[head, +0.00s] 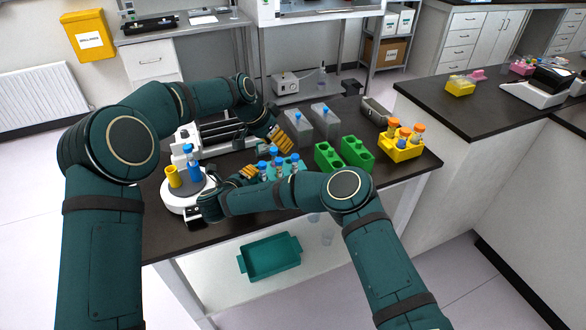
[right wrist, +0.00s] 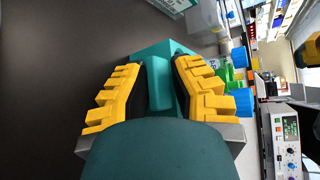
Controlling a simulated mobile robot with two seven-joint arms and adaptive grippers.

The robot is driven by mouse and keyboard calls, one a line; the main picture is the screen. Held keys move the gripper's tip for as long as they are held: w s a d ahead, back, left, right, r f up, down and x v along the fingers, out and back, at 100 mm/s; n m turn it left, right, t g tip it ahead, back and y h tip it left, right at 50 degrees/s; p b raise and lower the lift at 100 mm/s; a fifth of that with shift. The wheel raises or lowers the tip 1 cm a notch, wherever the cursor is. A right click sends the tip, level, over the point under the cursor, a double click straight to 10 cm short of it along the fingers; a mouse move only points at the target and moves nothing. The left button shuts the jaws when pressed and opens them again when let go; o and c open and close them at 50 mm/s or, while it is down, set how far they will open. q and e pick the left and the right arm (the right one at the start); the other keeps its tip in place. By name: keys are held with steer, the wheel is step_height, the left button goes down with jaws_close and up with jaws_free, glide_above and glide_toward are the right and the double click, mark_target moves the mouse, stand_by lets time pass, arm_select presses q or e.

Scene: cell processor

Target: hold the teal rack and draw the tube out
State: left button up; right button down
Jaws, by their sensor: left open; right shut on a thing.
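The teal rack (head: 302,168) stands on the dark bench and holds several blue-capped tubes (head: 273,153). My right gripper (head: 249,173) is shut on the left end of the rack. In the right wrist view its yellow fingers (right wrist: 160,95) lie on both sides of the teal rack body (right wrist: 158,85), and blue caps (right wrist: 243,102) show to the right. My left gripper (head: 281,140) is open just behind and above the rack, close to the tube caps. It appears empty. My right forearm hides part of the rack's front.
Green racks (head: 327,157) and a yellow rack (head: 401,150) with orange-capped tubes stand to the right. A white round device (head: 180,200) with a yellow and a blue holder is at the left. Grey containers (head: 326,122) stand behind. A teal bin (head: 270,258) is below the bench.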

mark_target(293, 160)
arm_select(q)
steer(key=n, duration=0.5)
steer(key=shift+d, duration=0.1)
steer(key=n, duration=0.3)
steer(key=shift+n, duration=0.3)
steer(key=n, duration=0.7)
steer(key=shift+d, duration=0.15)
steer(key=n, duration=0.8)
steer(key=shift+d+n, duration=0.15)
steer(key=shift+n, duration=0.15)
steer(key=n, duration=0.3)
steer(key=shift+y, duration=0.3)
steer(key=n, duration=0.4)
steer(key=shift+d, duration=0.1)
steer(key=shift+d+f+n, duration=0.1)
steer(key=shift+f+n, duration=0.2)
steer(key=shift+x, duration=4.2)
